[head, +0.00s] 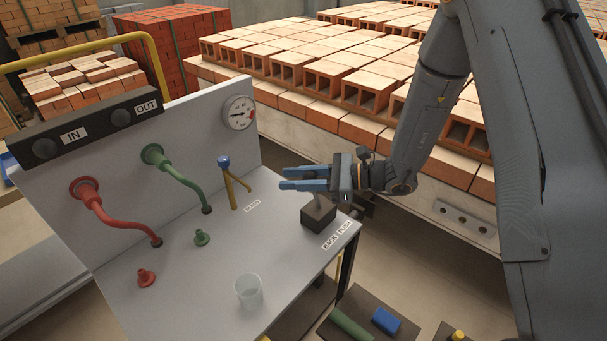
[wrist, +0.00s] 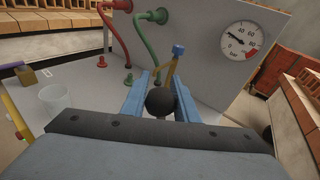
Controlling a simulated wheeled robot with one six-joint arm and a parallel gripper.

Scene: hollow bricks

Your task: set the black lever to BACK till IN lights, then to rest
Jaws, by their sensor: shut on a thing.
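The black lever stands in a dark base block (head: 318,212) near the right edge of the grey bench. My gripper (head: 283,179) has its blue fingers around the lever's top, pointing left over the bench. In the wrist view the round black knob (wrist: 161,103) sits between the two fingers. The short shaft shows under the gripper; its exact tilt is hard to tell. Labels BACK (head: 329,242) and PUSH (head: 345,228) lie beside the base. The IN lamp (head: 45,148) and the OUT lamp (head: 121,118) both look dark.
A gauge (head: 239,112) is on the upright panel. Red (head: 110,214) and green (head: 180,178) hoses, a blue-topped yellow valve lever (head: 225,165) and a clear cup (head: 248,291) are on the bench. Rows of hollow bricks (head: 365,93) stand behind my arm.

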